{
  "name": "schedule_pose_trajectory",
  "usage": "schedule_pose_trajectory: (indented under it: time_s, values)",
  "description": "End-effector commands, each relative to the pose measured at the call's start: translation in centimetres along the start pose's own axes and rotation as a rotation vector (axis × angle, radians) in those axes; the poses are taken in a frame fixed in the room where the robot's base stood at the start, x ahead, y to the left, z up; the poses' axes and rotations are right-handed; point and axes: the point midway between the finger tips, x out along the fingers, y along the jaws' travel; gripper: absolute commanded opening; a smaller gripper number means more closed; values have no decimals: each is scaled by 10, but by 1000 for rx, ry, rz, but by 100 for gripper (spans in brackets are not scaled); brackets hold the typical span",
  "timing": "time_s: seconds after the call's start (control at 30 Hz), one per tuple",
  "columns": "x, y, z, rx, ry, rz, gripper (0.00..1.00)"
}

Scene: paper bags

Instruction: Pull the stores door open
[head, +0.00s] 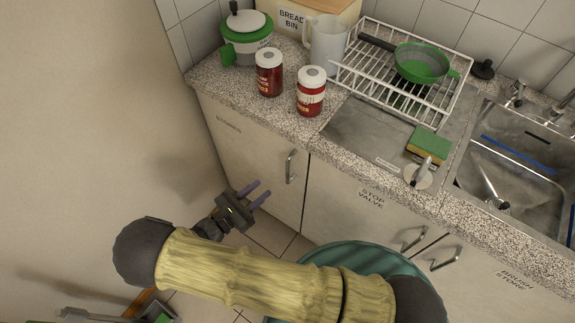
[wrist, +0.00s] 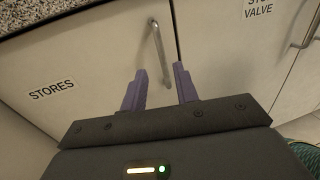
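The stores door (head: 245,150) is the leftmost cabinet door under the counter, and it looks shut. Its label STORES also shows on the door in the wrist view (wrist: 62,92). A grey metal bar handle (head: 290,167) stands upright near the door's right edge. In the wrist view the handle (wrist: 159,50) is ahead of the fingers, a little above the gap between their tips. My gripper (head: 263,192) is open and empty, below and left of the handle in the head view. Its two purple fingers (wrist: 158,72) are apart and do not appear to touch the handle.
The STOP VALVE door (head: 350,205) with its own handle (head: 413,238) adjoins on the right. A teal round container (head: 370,257) stands on the floor in front of it. Red jars (head: 269,75) and a dish rack (head: 440,105) stand on the counter (head: 225,92). A plain wall is at left.

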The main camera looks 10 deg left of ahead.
Motion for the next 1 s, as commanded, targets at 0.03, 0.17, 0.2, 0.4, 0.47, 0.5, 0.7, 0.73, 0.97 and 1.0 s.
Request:
schedule_pose_trajectory:
  time_s: [0.03,0.17,0.2,0.4,0.47,0.5,0.7,0.73,0.97,1.0]
  values:
    - [10,0,2,-1,-1,-1,30]
    - [32,0,2,-1,-1,-1,30]
    - [39,0,2,0,-1,-1,30]
    - [75,0,1,0,-1,-1,30]
    - [86,0,2,-1,-1,-3,30]
    - [93,-1,1,-1,-1,-3,30]
    - [114,0,0,0,0,0,30]
    - [115,0,0,0,0,1,30]
    - [116,1,0,1,0,4,30]
    - [116,1,0,1,0,4,30]
